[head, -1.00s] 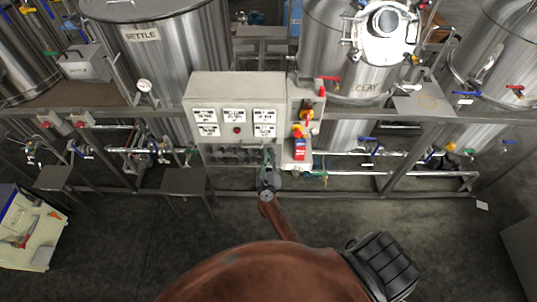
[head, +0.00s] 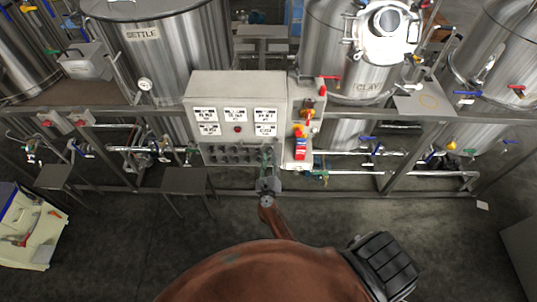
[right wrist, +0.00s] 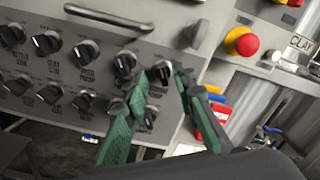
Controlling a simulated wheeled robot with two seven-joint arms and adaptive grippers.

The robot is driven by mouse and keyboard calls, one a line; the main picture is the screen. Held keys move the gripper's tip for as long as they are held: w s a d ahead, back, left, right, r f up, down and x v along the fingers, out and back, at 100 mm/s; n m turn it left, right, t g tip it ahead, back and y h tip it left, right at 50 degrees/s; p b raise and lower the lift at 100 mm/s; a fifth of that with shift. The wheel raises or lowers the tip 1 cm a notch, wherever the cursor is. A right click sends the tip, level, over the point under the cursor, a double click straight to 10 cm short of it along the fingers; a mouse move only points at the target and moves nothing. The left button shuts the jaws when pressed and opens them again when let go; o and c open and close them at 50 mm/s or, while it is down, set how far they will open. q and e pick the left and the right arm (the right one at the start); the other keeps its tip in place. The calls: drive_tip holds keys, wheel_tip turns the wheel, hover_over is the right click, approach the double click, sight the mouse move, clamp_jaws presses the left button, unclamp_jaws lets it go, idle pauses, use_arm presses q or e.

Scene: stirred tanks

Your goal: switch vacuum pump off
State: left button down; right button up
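A grey control panel (head: 237,88) stands in the middle of the head view, with white readouts above and rows of black knobs below. In the right wrist view the knobs show closer, including one labelled feed pump (right wrist: 84,51). My right gripper (right wrist: 162,73) has its two green fingers apart, one on each side of a black knob (right wrist: 159,71) at the right end of the upper row. I cannot tell whether they touch it, and its label is too blurred to read. My right gripper also shows at the panel's lower edge (head: 267,160). My left gripper is not in view.
A red mushroom button on a yellow base (right wrist: 241,42) sits right of the knobs. A handle bar (right wrist: 108,19) juts out above them. Steel tanks (head: 165,65) stand behind, with pipes and frame legs below. The floor (head: 120,240) in front is mostly clear.

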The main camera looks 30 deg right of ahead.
drive_tip(key=shift+v, duration=2.95)
drive_tip(key=shift+w+a+f, duration=0.1)
drive_tip(key=shift+w, duration=0.05)
drive_tip(key=x, duration=0.7)
drive_tip(key=s+d+f+n, duration=0.3)
drive_tip(key=f+n, duration=0.2)
drive_tip(key=s+a+f+n+g+y+b, duration=0.1)
drive_tip(key=s+a+f+n+y+b, duration=0.15)
drive_tip(key=s+f+n, duration=0.6)
drive_tip(key=s+a+f+n+g+y+b, duration=0.2)
drive_tip(key=s+f+n+y, duration=0.15)
drive_tip(key=f, duration=1.05)
drive_tip(key=s+a+f+n+g+y+b, duration=0.1)
drive_tip(key=s+a+f+n+y+b, duration=0.15)
drive_tip(key=s+f+n, duration=0.65)
drive_tip(key=s+f+n+g+b, duration=0.2)
drive_tip(key=s+f+n+g, duration=0.1)
drive_tip(key=s+f, duration=0.5)
drive_tip(key=s+f+n+g+b, duration=0.1)
drive_tip(key=s+f+n+g, duration=0.3)
drive_tip(key=s+f, duration=0.4)
drive_tip(key=s+d+f+n+g+b, duration=0.1)
drive_tip(key=s+f, duration=0.7)
drive_tip(key=s, duration=0.9)
drive_tip(key=n+g+b, duration=0.1)
drive_tip(key=n+g, duration=0.1)
drive_tip(key=n, duration=0.1)
drive_tip(key=shift+s+n+b, duration=0.3)
drive_tip(key=shift+d+y, duration=0.1)
drive_tip(key=shift+y, duration=0.15)
